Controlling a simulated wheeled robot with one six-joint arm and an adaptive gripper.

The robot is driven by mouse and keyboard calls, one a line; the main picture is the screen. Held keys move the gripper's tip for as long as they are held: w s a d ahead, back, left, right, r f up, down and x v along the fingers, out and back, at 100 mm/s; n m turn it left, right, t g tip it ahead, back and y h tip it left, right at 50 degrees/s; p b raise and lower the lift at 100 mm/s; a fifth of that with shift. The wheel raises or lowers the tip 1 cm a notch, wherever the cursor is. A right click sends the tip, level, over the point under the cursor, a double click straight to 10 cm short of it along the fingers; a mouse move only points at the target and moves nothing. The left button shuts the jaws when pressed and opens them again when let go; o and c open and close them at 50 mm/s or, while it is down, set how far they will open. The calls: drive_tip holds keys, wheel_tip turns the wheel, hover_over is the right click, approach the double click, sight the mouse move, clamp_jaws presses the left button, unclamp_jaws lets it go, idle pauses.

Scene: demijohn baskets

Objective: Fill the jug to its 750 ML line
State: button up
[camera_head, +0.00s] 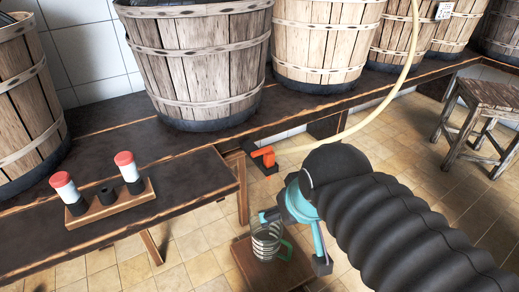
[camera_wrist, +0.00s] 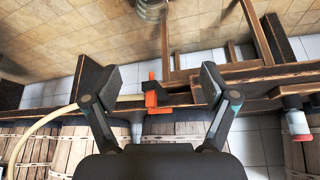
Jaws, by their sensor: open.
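An orange tap (camera_head: 264,156) with a dark body sits at the bench edge above the jug. My gripper (camera_head: 293,240) is open and empty, in front of the tap. In the wrist view the tap's orange handle (camera_wrist: 151,98) lies between the spread fingers, seemingly beyond them.
Wooden barrels (camera_head: 203,62) stand along the dark bench (camera_head: 105,115). A pale hose (camera_head: 385,100) runs down to the tap. A wooden rack (camera_head: 110,207) with two red-topped white cylinders (camera_head: 129,168) sits on the lower bench. A stool (camera_head: 485,125) stands right; tiled floor there is clear.

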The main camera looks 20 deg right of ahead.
drive_tip(key=shift+d+r, duration=0.1)
drive_tip(key=shift+r, duration=0.05)
drive_tip(key=c, duration=0.5)
drive_tip(key=shift+w+d+f+p, duration=0.15)
drive_tip(key=shift+d+f+p, duration=0.05)
drive_tip(key=shift+p, duration=0.2)
drive_tip(key=c, duration=0.4)
drive_tip(key=m+g+y+p, duration=0.45)
drive_tip(key=m+g, duration=0.25)
drive_tip(key=m, duration=0.8)
approach(258, 151)
drive_tip(key=b+x, duration=0.2)
drive_tip(key=x, duration=0.6)
drive_tip(key=shift+b, duration=0.4)
clamp_jaws()
